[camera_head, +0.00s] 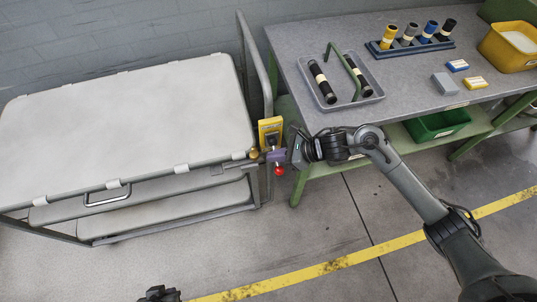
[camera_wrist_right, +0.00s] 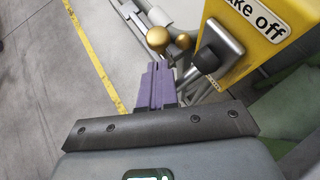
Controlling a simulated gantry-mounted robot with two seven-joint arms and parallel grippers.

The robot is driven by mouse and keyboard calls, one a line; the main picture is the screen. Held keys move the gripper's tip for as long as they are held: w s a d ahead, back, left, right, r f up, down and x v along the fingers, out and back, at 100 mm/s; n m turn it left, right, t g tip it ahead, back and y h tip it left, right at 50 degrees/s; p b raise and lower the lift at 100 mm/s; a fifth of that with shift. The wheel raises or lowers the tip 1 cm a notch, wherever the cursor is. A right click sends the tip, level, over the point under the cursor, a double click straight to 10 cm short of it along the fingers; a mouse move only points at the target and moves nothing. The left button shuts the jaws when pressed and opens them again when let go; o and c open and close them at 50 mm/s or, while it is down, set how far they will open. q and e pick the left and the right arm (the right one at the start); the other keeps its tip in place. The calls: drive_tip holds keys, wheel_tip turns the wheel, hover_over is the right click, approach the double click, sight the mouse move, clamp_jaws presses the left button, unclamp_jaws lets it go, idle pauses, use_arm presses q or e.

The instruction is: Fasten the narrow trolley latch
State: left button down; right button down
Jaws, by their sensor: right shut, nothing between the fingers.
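The trolley (camera_head: 130,110) stands at left, with a light grey top and shelves below. At its right front corner is a small latch-like fitting with a brass knob (camera_head: 253,153). The wrist view shows a larger brass ball (camera_wrist_right: 157,38) with a smaller one (camera_wrist_right: 183,41) behind it. My right gripper (camera_head: 275,156) has purple fingers, shut and empty, close beside this corner. In the wrist view the shut fingers (camera_wrist_right: 155,85) point toward the brass balls; contact cannot be told. The latch's exact position is unclear. A dark part at the bottom edge, probably my left gripper (camera_head: 160,294), is mostly cut off.
A yellow box (camera_head: 270,131) with lettering and a black lever (camera_wrist_right: 208,60) is right beside the fingers. A red ball (camera_head: 278,171) hangs just below them. The grey workbench (camera_head: 400,92) stands at right, holding a tray (camera_head: 372,86). Open floor lies in front.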

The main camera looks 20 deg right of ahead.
sight(251, 160)
drive_tip(key=shift+w+a+f, duration=0.15)
drive_tip(key=shift+w+a, duration=0.5)
drive_tip(key=shift+a, duration=0.3)
drive_tip(key=a+b, duration=0.2)
drive_tip(key=a, duration=0.1)
drive_tip(key=a+b, duration=0.1)
drive_tip(key=a, duration=0.1)
drive_tip(key=shift+w+a, duration=0.2)
drive_tip(key=shift+w, duration=0.1)
drive_tip(key=shift+d, duration=0.1)
